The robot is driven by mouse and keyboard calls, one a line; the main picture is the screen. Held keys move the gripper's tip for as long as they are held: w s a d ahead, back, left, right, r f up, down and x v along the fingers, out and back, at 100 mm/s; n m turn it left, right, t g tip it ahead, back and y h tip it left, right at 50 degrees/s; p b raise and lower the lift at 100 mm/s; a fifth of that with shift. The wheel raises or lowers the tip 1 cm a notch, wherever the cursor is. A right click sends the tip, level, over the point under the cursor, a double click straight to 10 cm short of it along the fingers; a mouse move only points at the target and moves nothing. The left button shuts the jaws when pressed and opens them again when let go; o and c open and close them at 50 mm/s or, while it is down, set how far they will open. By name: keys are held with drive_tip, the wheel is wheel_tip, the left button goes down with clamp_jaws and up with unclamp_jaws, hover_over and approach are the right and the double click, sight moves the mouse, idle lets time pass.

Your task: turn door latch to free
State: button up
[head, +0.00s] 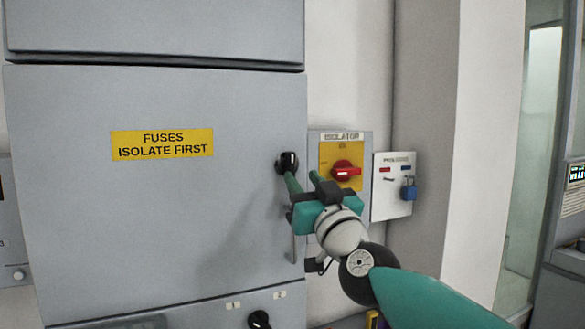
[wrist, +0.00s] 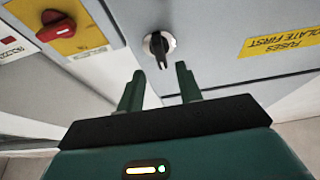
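The door latch (head: 288,162) is a small black knob on a pale round base, at the upper right edge of the grey cabinet door (head: 140,220). In the wrist view the latch (wrist: 159,46) shows a narrow black grip pointing down in the picture. My gripper (head: 303,180) is in front of the door's right edge, just below the latch in the head view. In the wrist view my gripper (wrist: 159,72) is open and empty, with the latch beyond and roughly between its two green fingertips. No contact with the latch is visible.
A red isolator switch (head: 347,171) on a yellow plate is close to the right of my gripper. A white panel (head: 392,186) with a blue padlock (head: 408,189) is further right. A grey bar handle (head: 293,243) runs below my gripper. Another black knob (head: 259,320) is lower down.

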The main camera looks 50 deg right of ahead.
sight(292, 166)
drive_tip(key=shift+x, duration=2.7)
drive_tip(key=shift+w, duration=0.1)
drive_tip(key=c, duration=0.6)
drive_tip(key=shift+c, duration=0.2)
